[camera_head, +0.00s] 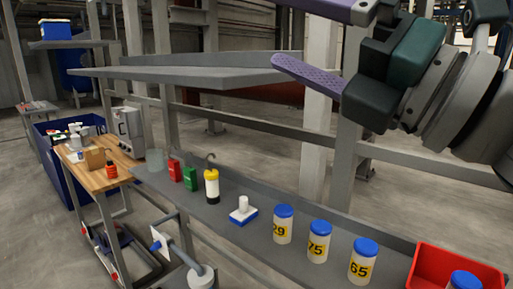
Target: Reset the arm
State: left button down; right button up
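My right gripper (277,32) hangs in the upper right of the head view, on its arm coming in from the right. Its two purple fingers are spread wide apart with nothing between them. The upper finger is partly cut off by the top edge. The gripper appears above the grey shelf (222,222) and in front of the metal frame, apart from the objects below. My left arm and gripper are not in view.
Blue-lidded jars (318,248) marked 29, 75 and 65 stand on the shelf. A red bin (430,262) at right holds another blue-lidded jar. A wooden-topped cart (98,180) is at left. A grey ledge (190,76) runs across the middle.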

jog(key=w+d+r+m+t+h+p, duration=0.1)
jog(key=d+r+m+t+h+p, duration=0.15)
jog(key=d+m+h, duration=0.4)
jog(key=d+r+m+t+h+p, duration=0.2)
jog(key=m+t+h+p, duration=0.15)
jog(key=m, duration=0.65)
jog(key=s+d+f+m+g+h+p, duration=0.45)
jog(key=d+f+m+h+p, duration=0.2)
jog(key=m, duration=0.35)
pick_arm(q)
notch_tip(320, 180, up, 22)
jog(key=p, duration=0.6)
pick_arm(e)
jog(key=s+f+m+g, duration=0.2)
jog(key=s+m+g, duration=0.2)
jog(key=s, duration=0.6)
jog(key=s+f+m+g, duration=0.3)
jog(key=s+g, duration=0.4)
jog(key=s, duration=0.4)
jog(key=shift+d+f+m+g, duration=0.25)
jog(key=shift+m+g, duration=0.1)
jog(key=shift+m, duration=0.3)
